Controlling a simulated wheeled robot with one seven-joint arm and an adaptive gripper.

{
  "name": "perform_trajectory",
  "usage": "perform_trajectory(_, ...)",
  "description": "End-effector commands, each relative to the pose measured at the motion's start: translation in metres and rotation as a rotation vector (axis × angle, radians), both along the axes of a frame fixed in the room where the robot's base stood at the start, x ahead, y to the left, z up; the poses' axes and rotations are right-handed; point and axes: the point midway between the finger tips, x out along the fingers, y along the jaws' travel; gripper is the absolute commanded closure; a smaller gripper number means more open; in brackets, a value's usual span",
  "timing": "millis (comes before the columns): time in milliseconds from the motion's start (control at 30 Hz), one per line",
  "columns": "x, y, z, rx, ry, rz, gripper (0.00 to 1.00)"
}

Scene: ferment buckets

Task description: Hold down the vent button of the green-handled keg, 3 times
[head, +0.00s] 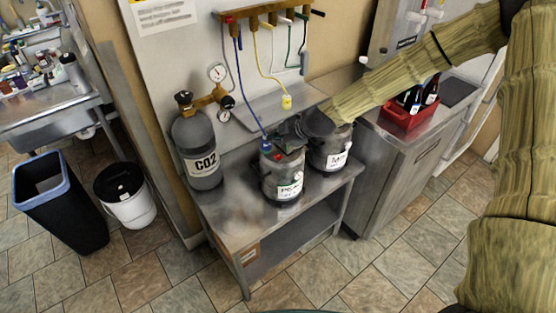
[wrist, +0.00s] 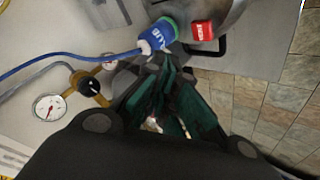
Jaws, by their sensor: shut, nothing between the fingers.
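Two steel kegs stand on a steel table. The left keg (head: 284,186) has a blue connector (head: 265,145) and a red button (head: 278,156) on top; its white label is partly readable. The right keg (head: 330,150) is partly behind my arm, its top hidden. No green handle can be made out on either. In the wrist view a red vent button (wrist: 203,31) sits beside a blue connector with a green ring (wrist: 158,36), near a dark handle (wrist: 222,46). My gripper (wrist: 172,72) is shut and empty, above the left keg's top, just short of the button in the wrist view.
A CO2 cylinder (head: 198,150) with gauges stands left of the kegs. Hoses hang from a wooden manifold (head: 265,14) above. A red crate of bottles (head: 408,118) is on the right counter. The steel table (head: 228,215) is bare at its front left.

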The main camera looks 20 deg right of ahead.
Motion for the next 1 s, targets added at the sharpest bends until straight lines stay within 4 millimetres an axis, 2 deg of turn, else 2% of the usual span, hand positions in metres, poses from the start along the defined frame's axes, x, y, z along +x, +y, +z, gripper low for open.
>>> perform_trajectory(33, 0.000, 0.000, -0.010, 0.001, 0.002, -0.001, 1.00)
perform_trajectory(100, 0.000, 0.000, -0.018, 0.000, 0.001, 0.001, 1.00)
perform_trajectory(333, 0.000, 0.000, -0.038, -0.001, -0.001, 0.001, 1.00)
perform_trajectory(1000, 0.000, 0.000, -0.041, -0.001, 0.000, 0.001, 1.00)
